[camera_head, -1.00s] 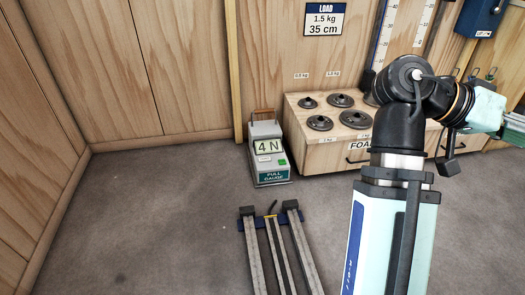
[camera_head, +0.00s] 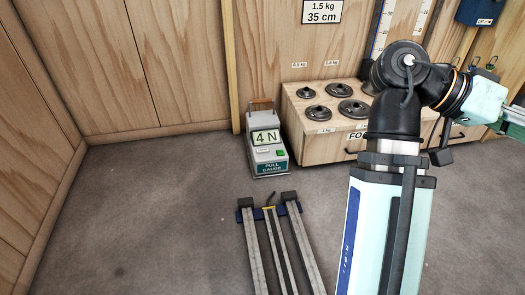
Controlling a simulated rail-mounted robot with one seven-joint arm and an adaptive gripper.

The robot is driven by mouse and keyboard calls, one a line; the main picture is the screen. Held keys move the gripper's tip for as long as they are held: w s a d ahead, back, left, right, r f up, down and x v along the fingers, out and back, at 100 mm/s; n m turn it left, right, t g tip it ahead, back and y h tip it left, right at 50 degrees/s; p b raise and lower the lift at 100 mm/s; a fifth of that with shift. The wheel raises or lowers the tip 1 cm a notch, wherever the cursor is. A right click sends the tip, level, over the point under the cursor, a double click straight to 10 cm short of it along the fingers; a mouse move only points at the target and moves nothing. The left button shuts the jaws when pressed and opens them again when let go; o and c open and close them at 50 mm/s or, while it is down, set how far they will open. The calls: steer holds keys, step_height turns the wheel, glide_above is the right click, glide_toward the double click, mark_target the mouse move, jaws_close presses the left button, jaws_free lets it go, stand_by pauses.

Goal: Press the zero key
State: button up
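The pull gauge (camera_head: 268,154) is a grey box with a brown handle on top, standing on the floor against the wooden wall. Its display (camera_head: 266,137) reads "4 N". A small green patch (camera_head: 281,153) shows on its front, above the "PULL GAUGE" label (camera_head: 271,168); I cannot tell whether it is the zero key. A small white label beside it is too small to read. My arm stands at the right of the picture and reaches off to the right edge. My gripper's fingers are out of the picture, away from the gauge.
A wooden box (camera_head: 318,151) with several dark disc weights stands right of the gauge. A rail frame (camera_head: 247,250) lies on the floor in front. A load sign (camera_head: 322,12) reads 1.5 kg, 35 cm. Bare floor (camera_head: 150,220) is free at the left.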

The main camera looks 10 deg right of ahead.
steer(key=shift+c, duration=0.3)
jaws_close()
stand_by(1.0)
